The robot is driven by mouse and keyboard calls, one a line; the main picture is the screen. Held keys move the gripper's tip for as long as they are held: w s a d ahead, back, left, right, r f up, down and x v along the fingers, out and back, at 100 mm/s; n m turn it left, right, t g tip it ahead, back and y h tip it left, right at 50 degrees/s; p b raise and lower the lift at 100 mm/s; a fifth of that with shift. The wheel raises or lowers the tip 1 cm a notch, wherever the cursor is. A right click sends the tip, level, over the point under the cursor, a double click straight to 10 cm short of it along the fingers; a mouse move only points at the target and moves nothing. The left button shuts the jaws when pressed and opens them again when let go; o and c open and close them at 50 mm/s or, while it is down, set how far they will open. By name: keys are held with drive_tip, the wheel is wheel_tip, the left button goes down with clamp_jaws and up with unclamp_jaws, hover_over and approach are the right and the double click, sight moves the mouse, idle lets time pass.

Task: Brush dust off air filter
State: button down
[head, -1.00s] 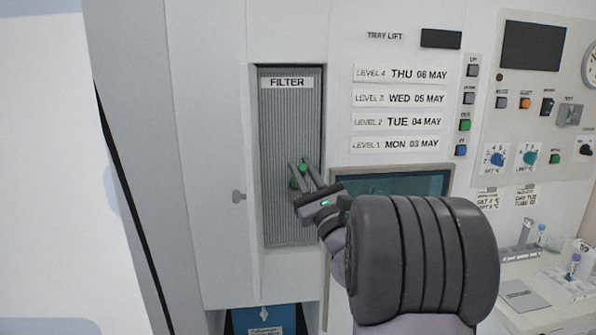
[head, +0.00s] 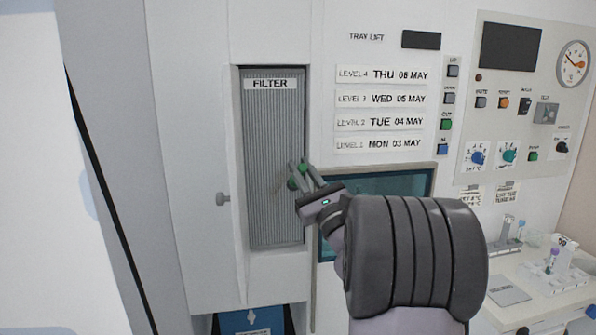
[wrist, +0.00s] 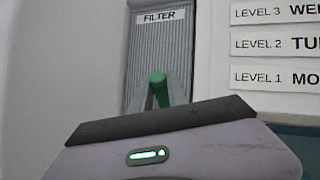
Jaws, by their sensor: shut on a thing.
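The air filter (head: 274,130) is a tall grey ribbed panel labelled FILTER, upright in a recess of the white cabinet. Its top also shows in the wrist view (wrist: 158,50). My gripper (head: 301,177) is in front of the filter's right edge, a little below mid-height, its fingers shut on a green brush handle (wrist: 157,88). The green handle also shows between and beside the fingers in the head view (head: 292,183). The bristles are too small or hidden to make out, so I cannot tell whether they touch the filter. No dust is clearly visible on the ribs.
An open white door (head: 190,150) with a grey knob stands left of the filter. Right are the level labels (head: 381,98), a dark teal window (head: 385,185) partly behind my arm, and a control panel (head: 520,100). A bench (head: 530,285) with small items is lower right.

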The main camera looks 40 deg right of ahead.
drive_tip(key=shift+a, duration=0.15)
drive_tip(key=w+a, duration=0.2)
drive_tip(key=a, duration=0.1)
idle(0.5)
drive_tip(key=shift+s+d, duration=0.1)
drive_tip(key=shift+d, duration=0.05)
drive_tip(key=shift+s+d, duration=0.5)
drive_tip(key=shift+d, duration=0.3)
drive_tip(key=shift+s+d, duration=0.45)
drive_tip(key=shift+d, duration=0.3)
drive_tip(key=shift+a, duration=0.1)
